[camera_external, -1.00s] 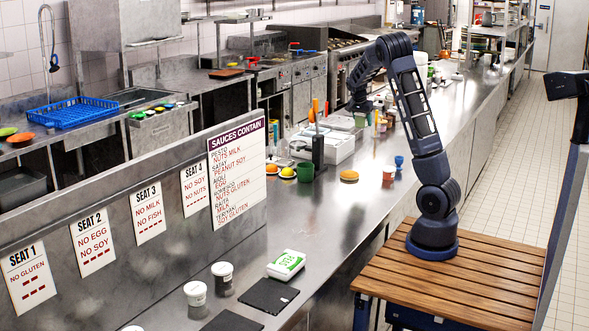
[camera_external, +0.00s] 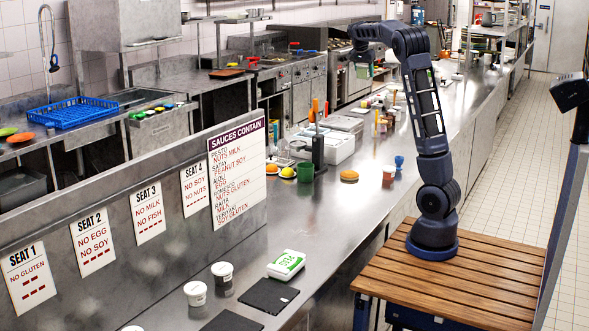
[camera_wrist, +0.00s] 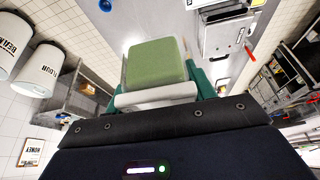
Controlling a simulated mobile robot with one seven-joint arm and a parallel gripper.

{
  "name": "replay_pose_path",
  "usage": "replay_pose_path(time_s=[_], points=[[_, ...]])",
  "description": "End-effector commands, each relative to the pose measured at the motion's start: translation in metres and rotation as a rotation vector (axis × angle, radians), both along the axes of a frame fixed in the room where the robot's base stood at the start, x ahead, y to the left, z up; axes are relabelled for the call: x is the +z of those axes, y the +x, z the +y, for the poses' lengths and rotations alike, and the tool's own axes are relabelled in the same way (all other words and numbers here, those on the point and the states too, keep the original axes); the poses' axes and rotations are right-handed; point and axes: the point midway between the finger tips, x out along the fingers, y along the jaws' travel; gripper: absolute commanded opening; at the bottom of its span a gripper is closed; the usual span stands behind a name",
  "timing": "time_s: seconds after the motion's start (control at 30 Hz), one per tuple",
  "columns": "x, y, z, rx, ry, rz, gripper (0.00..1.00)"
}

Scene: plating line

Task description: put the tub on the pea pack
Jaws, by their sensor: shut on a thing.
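The pea pack (camera_external: 287,264), white with a green printed label, lies on the counter near the front, beside a dark mat. My gripper (camera_external: 364,64) is high above the far part of the counter, well apart from the pea pack. It is shut on a green block-like thing, which I take for the tub (camera_wrist: 157,62). In the wrist view, the tub sits between the teal fingers of my gripper (camera_wrist: 155,88), with a pale strip at its near edge. The pea pack does not show in the wrist view.
Dark mats (camera_external: 269,295) and white lidded cups (camera_external: 222,277) stand near the pea pack. A burger bun (camera_external: 349,176), a green mug (camera_external: 305,171), a blue item (camera_external: 399,161) and white bins (camera_external: 322,147) stand along the counter. The sauce sign (camera_external: 237,170) rises at its left edge.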

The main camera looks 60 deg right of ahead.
Motion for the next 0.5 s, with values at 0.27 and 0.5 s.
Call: replay_pose_path(time_s=[0.27, 0.5], points=[[0.057, 0.0, -0.001, -0.001, -0.001, -0.001, 0.27], [0.074, 0.015, 0.02, 0.034, 0.002, 0.0, 0.27]])
